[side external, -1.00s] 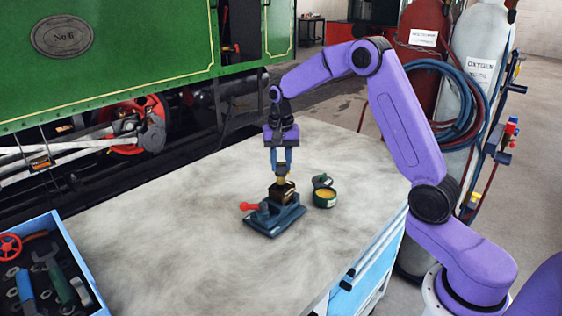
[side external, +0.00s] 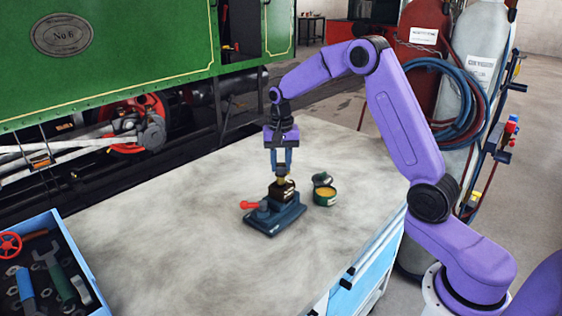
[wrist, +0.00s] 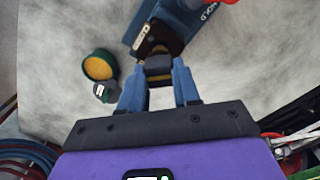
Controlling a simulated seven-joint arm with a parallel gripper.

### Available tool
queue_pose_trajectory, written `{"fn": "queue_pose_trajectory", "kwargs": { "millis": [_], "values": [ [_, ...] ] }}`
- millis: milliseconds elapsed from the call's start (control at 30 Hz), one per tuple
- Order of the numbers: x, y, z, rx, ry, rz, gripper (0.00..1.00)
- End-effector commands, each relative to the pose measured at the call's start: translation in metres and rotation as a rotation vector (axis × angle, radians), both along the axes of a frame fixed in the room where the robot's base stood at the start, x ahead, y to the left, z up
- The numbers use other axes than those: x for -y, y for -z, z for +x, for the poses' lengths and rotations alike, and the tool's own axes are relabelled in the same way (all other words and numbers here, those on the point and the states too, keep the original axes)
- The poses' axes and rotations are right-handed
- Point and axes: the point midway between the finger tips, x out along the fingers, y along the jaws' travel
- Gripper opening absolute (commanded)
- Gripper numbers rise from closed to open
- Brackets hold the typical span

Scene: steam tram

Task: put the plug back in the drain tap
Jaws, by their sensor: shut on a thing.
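The drain tap is a dark, brass-trimmed body (side external: 281,193) held upright in a blue vice (side external: 273,219) with a red handle. My gripper (side external: 281,170) is directly above the tap, pointing down, its fingers shut on the brass plug (side external: 281,181). The plug meets the top of the tap; whether it is seated inside cannot be told. In the wrist view the fingers (wrist: 159,85) close on the plug (wrist: 158,75), with the vice (wrist: 170,25) beyond. The tap's opening is hidden by the plug and fingers.
A blue tray of tools (side external: 50,270) is at the lower left. The grey bench top (side external: 180,200) is clear between them.

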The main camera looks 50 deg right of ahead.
Motion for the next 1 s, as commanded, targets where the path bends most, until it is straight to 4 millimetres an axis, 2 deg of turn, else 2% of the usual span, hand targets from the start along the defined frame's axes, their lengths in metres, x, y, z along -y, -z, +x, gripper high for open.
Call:
{"fn": "queue_pose_trajectory", "kwargs": {
  "millis": [500,1000],
  "values": [
    [0.0,0.001,0.0,0.0,0.0,0.0,0.02],
    [0.0,0.011,0.0,-0.001,0.0,0.0,0.02]
  ]
}}
